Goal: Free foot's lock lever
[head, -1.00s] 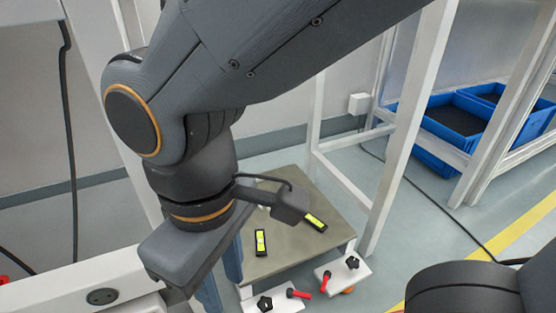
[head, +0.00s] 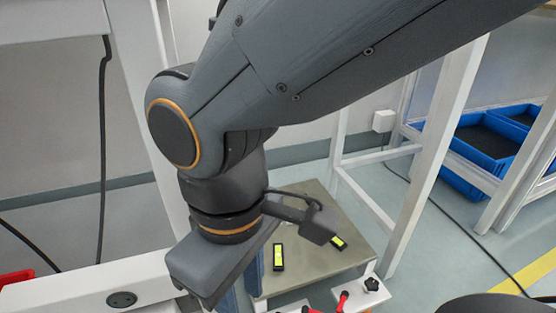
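Two red lock levers show at the bottom edge of the head view, on white foot brackets at the front of a grey-beige plate (head: 300,280). The right lever (head: 342,301) stands up from the right bracket (head: 360,296), beside a black star knob (head: 371,285). The left lever (head: 309,310) is mostly cut off by the picture's edge, as is its bracket (head: 292,307). My gripper (head: 243,291) points down to the left of the plate, its two blue-grey fingers apart with nothing seen between them. Its fingertips are partly hidden or out of frame.
Two black levels with yellow-green vials, one left (head: 278,257) and one right (head: 338,242), lie on the plate. A white frame post (head: 432,160) stands right of it. Blue bins (head: 480,150) sit on a rack at right. A white beam (head: 85,290) lies left.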

